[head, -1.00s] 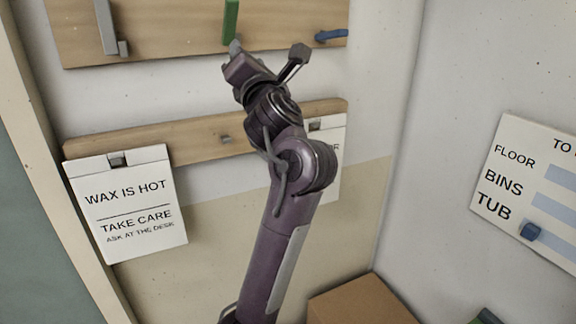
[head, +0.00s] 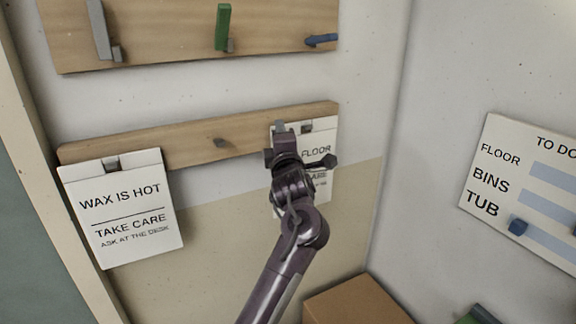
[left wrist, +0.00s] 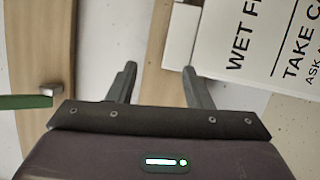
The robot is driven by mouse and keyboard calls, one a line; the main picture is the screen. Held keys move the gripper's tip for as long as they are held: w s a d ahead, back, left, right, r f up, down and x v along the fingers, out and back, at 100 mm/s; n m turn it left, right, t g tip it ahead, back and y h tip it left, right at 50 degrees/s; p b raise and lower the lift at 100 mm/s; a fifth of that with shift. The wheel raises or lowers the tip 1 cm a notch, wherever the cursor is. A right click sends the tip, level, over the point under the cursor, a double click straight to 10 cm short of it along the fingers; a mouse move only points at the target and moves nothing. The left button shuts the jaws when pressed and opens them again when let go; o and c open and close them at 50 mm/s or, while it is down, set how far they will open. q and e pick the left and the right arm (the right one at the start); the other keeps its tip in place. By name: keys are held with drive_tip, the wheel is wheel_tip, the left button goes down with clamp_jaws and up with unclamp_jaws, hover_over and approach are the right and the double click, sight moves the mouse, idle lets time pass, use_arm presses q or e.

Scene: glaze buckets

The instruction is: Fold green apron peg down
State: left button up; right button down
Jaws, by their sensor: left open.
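The green apron peg (head: 223,27) stands upright on the upper wooden board (head: 165,35) in the head view, between a grey peg and a blue peg. In the left wrist view, part of the green peg (left wrist: 22,102) shows at the left edge, beside its small grey mount. My left gripper (head: 281,128) is below and to the right of the green peg, in front of the lower rail and the right-hand sign. Its two fingers (left wrist: 160,72) are apart with nothing between them. It is clear of the green peg. My right gripper is not in view.
The grey peg (head: 97,28) is upright; the blue peg (head: 321,40) lies roughly sideways in the picture. The lower rail (head: 190,142) carries a wax sign (head: 125,210) and a wet-floor sign (head: 318,150), partly hidden by my arm. A cardboard box (head: 355,303) stands below.

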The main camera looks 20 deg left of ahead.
use_arm(q)
wheel_tip(320, 180, down, 8)
drive_tip(key=w+d+m+h, duration=0.1)
drive_tip(key=m, duration=0.2)
drive_tip(key=shift+w+r, duration=0.2)
drive_tip(key=shift+w, duration=0.15)
drive_tip(key=shift+d, duration=0.1)
